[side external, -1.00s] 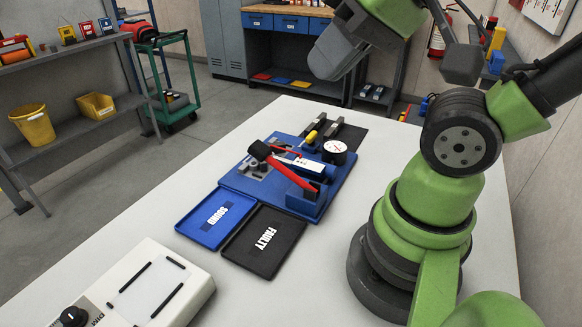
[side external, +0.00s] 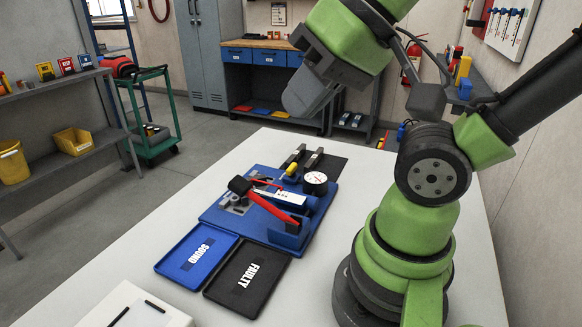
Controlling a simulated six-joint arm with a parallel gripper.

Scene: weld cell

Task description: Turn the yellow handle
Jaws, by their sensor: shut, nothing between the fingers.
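The yellow handle (side external: 292,170) is a small piece at the back of the blue fixture (side external: 216,214), left of a round white dial gauge (side external: 316,181). A red bar with a black block at its end (side external: 268,207) lies across the front of the fixture. My gripper (side external: 298,106) is a grey shape hanging in the air at the upper middle, above and behind the fixture in the picture. It is shut and empty, and apart from the handle. Its fingertips show little detail.
A blue tray marked SOUND (side external: 172,266) and a black tray marked FAULTY (side external: 222,294) lie in front of the fixture. A white box (side external: 172,318) is at the front edge. Two dark bars (side external: 313,160) lie behind the handle. The white table (side external: 370,170) is clear right of the gauge.

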